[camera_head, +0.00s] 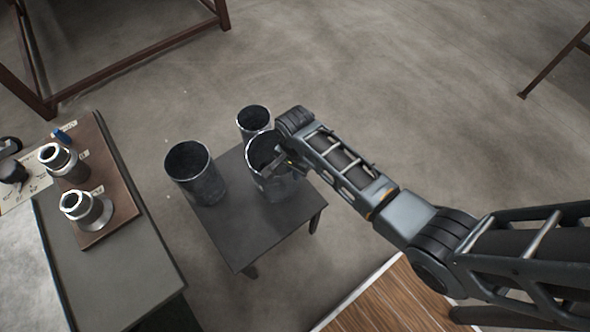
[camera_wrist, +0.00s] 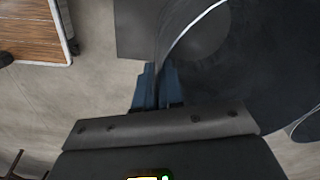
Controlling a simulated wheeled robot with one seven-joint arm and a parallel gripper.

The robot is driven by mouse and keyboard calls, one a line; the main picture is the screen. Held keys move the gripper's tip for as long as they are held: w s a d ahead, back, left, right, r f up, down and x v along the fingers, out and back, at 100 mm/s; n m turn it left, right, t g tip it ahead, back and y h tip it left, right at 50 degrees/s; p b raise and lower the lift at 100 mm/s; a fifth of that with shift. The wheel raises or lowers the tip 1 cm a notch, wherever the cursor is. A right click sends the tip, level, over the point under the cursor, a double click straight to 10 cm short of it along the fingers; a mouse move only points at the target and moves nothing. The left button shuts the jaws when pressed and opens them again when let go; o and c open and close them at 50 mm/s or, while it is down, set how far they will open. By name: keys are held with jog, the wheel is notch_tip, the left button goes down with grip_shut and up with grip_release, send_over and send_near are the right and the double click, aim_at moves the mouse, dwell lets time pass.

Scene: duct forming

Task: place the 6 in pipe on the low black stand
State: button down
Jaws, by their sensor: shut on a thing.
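The low black stand (camera_head: 245,232) is in the middle of the head view. My gripper (camera_head: 284,163) is shut on the wall of a dark grey metal pipe (camera_head: 276,185), at its rim. This pipe is upright over the stand's right side; I cannot tell whether its base touches the top. In the wrist view, my blue fingertips (camera_wrist: 157,88) pinch the curved pipe wall (camera_wrist: 185,38). A wider pipe (camera_head: 205,187) stands upright on the stand's left side. A narrower pipe (camera_head: 253,121) is behind the held one, its lower part hidden. No size marking is readable.
A grey bench (camera_head: 110,275) at left carries a brown board (camera_head: 117,190) with two flanged metal fittings (camera_head: 88,210). A wooden surface (camera_head: 385,305) lies at the bottom. A brown metal frame (camera_head: 130,62) stands at upper left. The stand's front part is bare.

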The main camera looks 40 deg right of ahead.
jog(key=shift+f, duration=0.1)
jog(key=c, duration=1.3)
grip_release()
jog(key=shift+o, duration=0.2)
notch_tip(320, 180, up, 12)
jog(key=shift+r+p, duration=0.1)
jog(key=shift+p, duration=1)
